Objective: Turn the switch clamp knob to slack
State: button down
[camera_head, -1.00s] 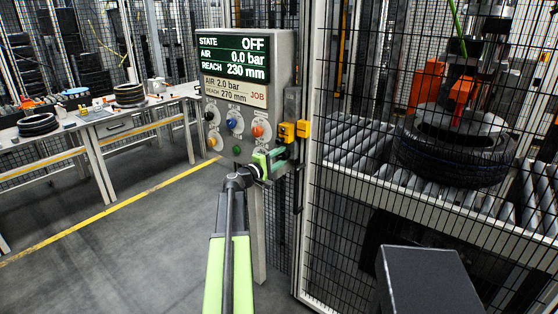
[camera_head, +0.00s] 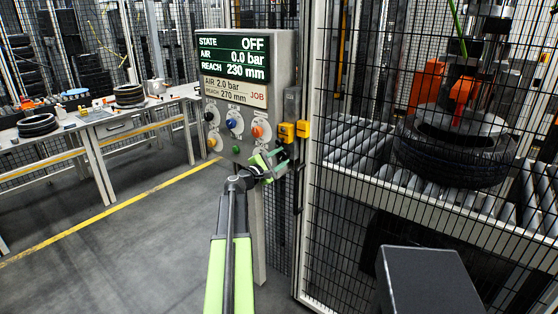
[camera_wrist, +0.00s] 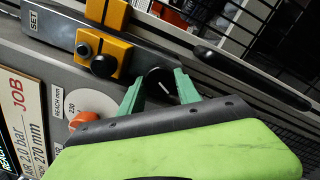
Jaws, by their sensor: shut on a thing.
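My gripper (camera_head: 279,158) is at the lower right edge of the control panel, just below the yellow blocks in the head view. The fingers and my wrist partly hide this knob. No scale or slack mark beside it can be read. Two yellow blocks (camera_head: 286,132) sit on a grey upright rail; in the wrist view the nearer block (camera_wrist: 105,55) carries black knobs, beside a SET label (camera_wrist: 33,19).
The panel display (camera_head: 233,57) reads OFF, 0.0 bar, 230 mm. A job card (camera_head: 234,91) reads 2.0 bar, 270 mm. Black, blue and orange knobs (camera_head: 257,131) sit below. A mesh fence (camera_head: 330,200) and a tyre (camera_head: 450,155) on rollers are right. Open floor (camera_head: 130,250) lies left.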

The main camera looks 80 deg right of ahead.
jog(key=shift+w+d+r, duration=0.1)
jog(key=c, duration=1.1)
grip_release()
jog(key=b+v, duration=0.1)
jog(key=v, duration=1.6)
jog(key=shift+w+a, duration=0.1)
jog(key=shift+a, duration=0.1)
